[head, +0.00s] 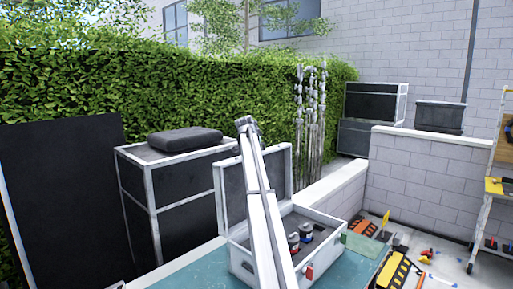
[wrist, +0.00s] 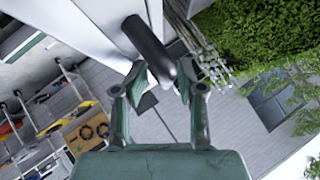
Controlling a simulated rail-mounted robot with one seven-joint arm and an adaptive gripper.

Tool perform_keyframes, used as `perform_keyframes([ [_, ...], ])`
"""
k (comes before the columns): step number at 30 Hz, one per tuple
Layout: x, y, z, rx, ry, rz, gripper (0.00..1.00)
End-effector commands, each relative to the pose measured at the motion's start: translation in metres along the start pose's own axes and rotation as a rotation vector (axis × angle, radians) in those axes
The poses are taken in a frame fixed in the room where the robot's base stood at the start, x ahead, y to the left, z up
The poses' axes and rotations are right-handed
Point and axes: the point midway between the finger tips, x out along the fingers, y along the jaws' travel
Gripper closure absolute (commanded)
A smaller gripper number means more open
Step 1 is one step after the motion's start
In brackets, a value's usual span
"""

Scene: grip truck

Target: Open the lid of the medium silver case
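A silver-edged case (head: 262,262) stands on a teal surface in the head view. Its lid (head: 233,189) stands up at the back left, and small jars (head: 300,238) show inside the box. Pale beams that look like my folded arm cross in front of the case and hide part of the lid and interior. My gripper is not clearly visible there. In the wrist view my gripper (wrist: 161,78) has its fingers apart. The end of a black cylinder (wrist: 150,42) shows between or just beyond the fingertips, beside pale panels; contact cannot be told.
A tall black case (head: 180,215) with a dark pad (head: 185,139) on top stands left. A low block wall (head: 425,170) and more black cases (head: 372,103) are behind right. Tools and orange-black items (head: 392,270) lie at lower right, near a shelf rack (head: 490,190).

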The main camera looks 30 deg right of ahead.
Motion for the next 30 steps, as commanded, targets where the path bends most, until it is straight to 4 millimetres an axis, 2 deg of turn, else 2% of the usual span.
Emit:
perform_keyframes([
  [9,-0.001,0.0,-0.001,0.0,0.001,-0.001,0.61],
  [14,-0.013,0.0,0.0,0.0,0.001,-0.002,0.61],
  [30,-0.105,0.0,0.001,0.0,0.001,-0.002,0.61],
])
